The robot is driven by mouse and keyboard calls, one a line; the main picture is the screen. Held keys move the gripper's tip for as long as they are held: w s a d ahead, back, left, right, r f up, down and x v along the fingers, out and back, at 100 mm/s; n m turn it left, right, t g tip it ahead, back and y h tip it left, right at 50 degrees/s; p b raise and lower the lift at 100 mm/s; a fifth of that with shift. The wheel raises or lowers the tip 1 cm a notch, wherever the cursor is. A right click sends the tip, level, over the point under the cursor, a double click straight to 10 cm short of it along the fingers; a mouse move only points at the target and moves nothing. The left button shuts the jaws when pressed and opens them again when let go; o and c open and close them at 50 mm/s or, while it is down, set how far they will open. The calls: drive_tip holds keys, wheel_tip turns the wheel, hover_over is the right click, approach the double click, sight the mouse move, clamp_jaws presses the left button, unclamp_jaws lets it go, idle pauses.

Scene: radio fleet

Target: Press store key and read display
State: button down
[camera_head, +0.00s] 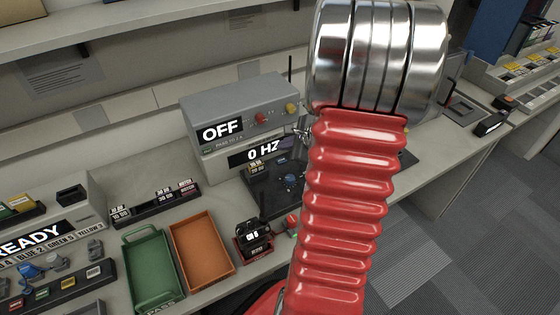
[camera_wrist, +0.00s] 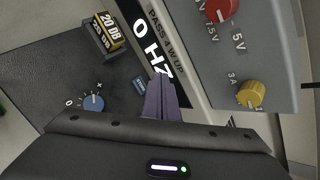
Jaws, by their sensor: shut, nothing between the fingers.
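The display (camera_head: 262,154) reads "0 HZ" on the front of a grey instrument in the head view. It also shows in the wrist view (camera_wrist: 148,48), with "PASS 4 W UP" printed beside it. A small blue key (camera_wrist: 139,86) sits on the dark panel below the display; its label is too small to read, so I cannot tell if it is the store key. My gripper (camera_wrist: 167,84) is shut and empty, its purple fingers pointing at the display's lower edge, right of the blue key. Contact cannot be told. My red arm hides part of the bench.
A grey unit (camera_head: 240,95) reading "OFF" carries red and yellow knobs. A blue knob (camera_wrist: 94,103) and a "20 DB" block (camera_wrist: 104,33) are near my fingers. A green tray (camera_head: 128,262), an orange tray (camera_head: 176,245) and a "READY" panel (camera_head: 30,242) are left.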

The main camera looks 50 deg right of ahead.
drive_tip(key=shift+r, duration=0.95)
idle(0.3)
drive_tip(key=a+n, duration=0.1)
drive_tip(key=s+a+f+n+y, duration=0.1)
drive_tip(key=a, duration=0.1)
drive_tip(key=s+a+n+g, duration=0.1)
drive_tip(key=n, duration=0.1)
drive_tip(key=shift+s+a+f+y, duration=0.2)
drive_tip(key=shift+s+a+y, duration=0.05)
drive_tip(key=shift+a+y, duration=0.15)
drive_tip(key=s+a+r+n+g, duration=0.1)
drive_tip(key=s+a+r+n, duration=0.2)
drive_tip(key=a+r+n, duration=0.2)
drive_tip(key=s+a+r+n, duration=0.3)
drive_tip(key=a+r+n, duration=0.3)
drive_tip(key=a+n, duration=0.5)
drive_tip(key=s+a+r+n+g, duration=0.1)
drive_tip(key=s+a+r+n, duration=0.2)
drive_tip(key=a, duration=1.2)
wheel_tip(320, 180, up, 2)
drive_tip(key=n, duration=0.5)
drive_tip(key=shift+a+r+g+h, duration=0.15)
drive_tip(key=shift+a+g+h, duration=0.15)
drive_tip(key=shift+a+h, duration=0.1)
drive_tip(key=shift+s, duration=0.15)
